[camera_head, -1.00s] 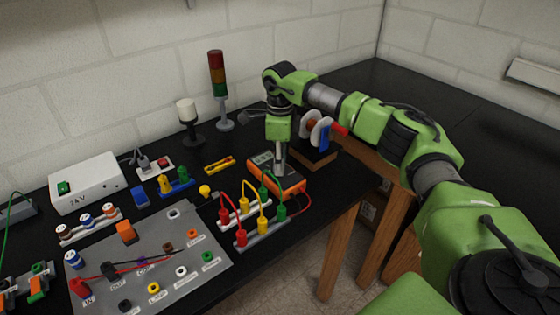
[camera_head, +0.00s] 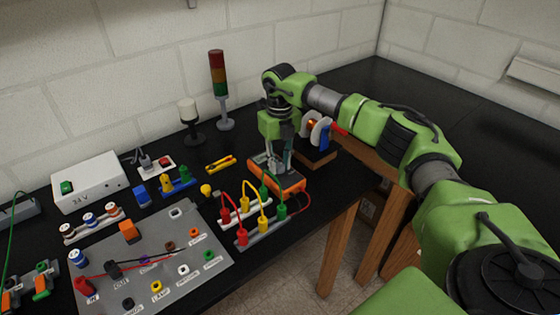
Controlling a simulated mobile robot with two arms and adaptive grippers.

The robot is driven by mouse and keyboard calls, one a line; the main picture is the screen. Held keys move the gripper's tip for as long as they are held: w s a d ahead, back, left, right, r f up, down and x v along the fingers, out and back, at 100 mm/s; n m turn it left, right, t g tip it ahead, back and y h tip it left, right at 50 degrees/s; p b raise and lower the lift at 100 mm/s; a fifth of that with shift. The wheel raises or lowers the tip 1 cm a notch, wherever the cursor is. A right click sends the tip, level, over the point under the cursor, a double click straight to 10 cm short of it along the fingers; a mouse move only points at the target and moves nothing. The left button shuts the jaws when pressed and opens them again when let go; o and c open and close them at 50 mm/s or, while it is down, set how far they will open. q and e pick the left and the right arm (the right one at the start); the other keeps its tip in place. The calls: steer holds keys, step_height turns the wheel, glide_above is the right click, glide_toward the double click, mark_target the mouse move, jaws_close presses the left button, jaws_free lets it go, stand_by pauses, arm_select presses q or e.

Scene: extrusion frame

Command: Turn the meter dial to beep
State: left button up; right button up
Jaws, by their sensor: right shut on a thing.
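The meter (camera_head: 291,184) is an orange box lying on the black bench, right of the centre of the head view. My right gripper (camera_head: 279,166) points down at the meter's top face, fingers close together around the dial area. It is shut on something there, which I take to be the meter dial. The dial itself is hidden behind the fingers, so its setting cannot be read. My left gripper is not in view.
A rack with red, yellow and green leads (camera_head: 262,228) stands just in front of the meter. Wire spools (camera_head: 318,130) stand behind it to the right. A stack light (camera_head: 220,88) rises at the back. A grey socket panel (camera_head: 200,263) lies at front left.

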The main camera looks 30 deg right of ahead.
mark_target(279, 166)
steer(key=m, duration=0.4)
steer(key=shift+p, duration=0.35)
steer(key=shift+a+m+p, duration=0.1)
steer(key=shift+m+p, duration=0.25)
steer(key=shift+m, duration=2.15)
steer(key=o, duration=1.1)
steer(key=shift+o, duration=0.2)
steer(key=shift+r, duration=0.15)
step_height(279, 166, up, 12)
